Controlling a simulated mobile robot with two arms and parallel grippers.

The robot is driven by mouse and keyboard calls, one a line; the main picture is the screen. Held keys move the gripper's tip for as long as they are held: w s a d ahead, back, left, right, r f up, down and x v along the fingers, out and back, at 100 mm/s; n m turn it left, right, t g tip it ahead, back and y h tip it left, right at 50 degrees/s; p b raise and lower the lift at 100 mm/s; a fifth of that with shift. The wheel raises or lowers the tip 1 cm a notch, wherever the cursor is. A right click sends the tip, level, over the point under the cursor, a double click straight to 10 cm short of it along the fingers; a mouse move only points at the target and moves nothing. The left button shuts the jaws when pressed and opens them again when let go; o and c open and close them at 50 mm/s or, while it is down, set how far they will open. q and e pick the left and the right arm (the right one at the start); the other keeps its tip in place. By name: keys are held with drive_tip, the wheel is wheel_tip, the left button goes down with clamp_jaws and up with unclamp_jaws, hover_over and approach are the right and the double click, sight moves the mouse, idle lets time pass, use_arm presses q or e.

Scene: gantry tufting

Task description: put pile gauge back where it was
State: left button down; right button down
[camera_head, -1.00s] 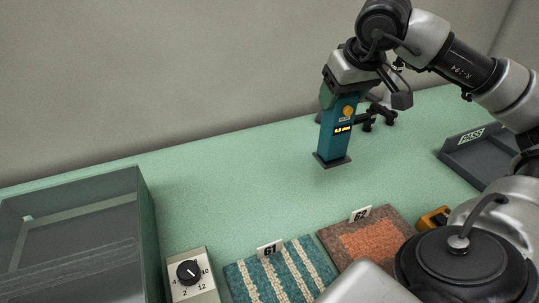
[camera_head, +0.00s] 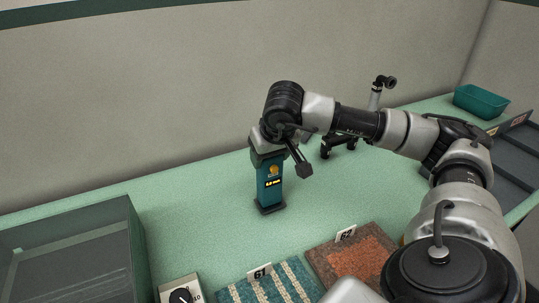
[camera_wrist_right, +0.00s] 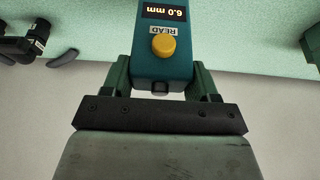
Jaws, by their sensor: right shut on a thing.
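The pile gauge (camera_head: 269,188) is a teal upright block with a dark foot, a yellow button and a lit display. In the right wrist view the gauge (camera_wrist_right: 163,58) reads "6.0 mm" above a "READ" label. My right gripper (camera_head: 267,157) is shut on its top, with green fingers (camera_wrist_right: 163,82) on either side. The gauge is upright over the green table behind the carpet samples. I cannot tell whether its foot touches the table. My left gripper is not in view.
Striped carpet sample 61 (camera_head: 262,290) and brown-orange sample 62 (camera_head: 350,262) lie in front. A dial box (camera_head: 180,290) and a grey-walled bin (camera_head: 130,245) are at left. A black-legged stand (camera_head: 340,147) is behind my arm. A teal bin (camera_head: 481,101) stands back right.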

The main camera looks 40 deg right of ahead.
drive_tip(key=shift+f, duration=0.3)
drive_tip(key=shift+f, duration=0.15)
drive_tip(key=shift+c, duration=1.4)
unclamp_jaws()
drive_tip(key=shift+r, duration=0.35)
drive_tip(key=v, duration=1.1)
drive_tip(key=shift+s+r, duration=0.25)
drive_tip(key=shift+s, duration=0.05)
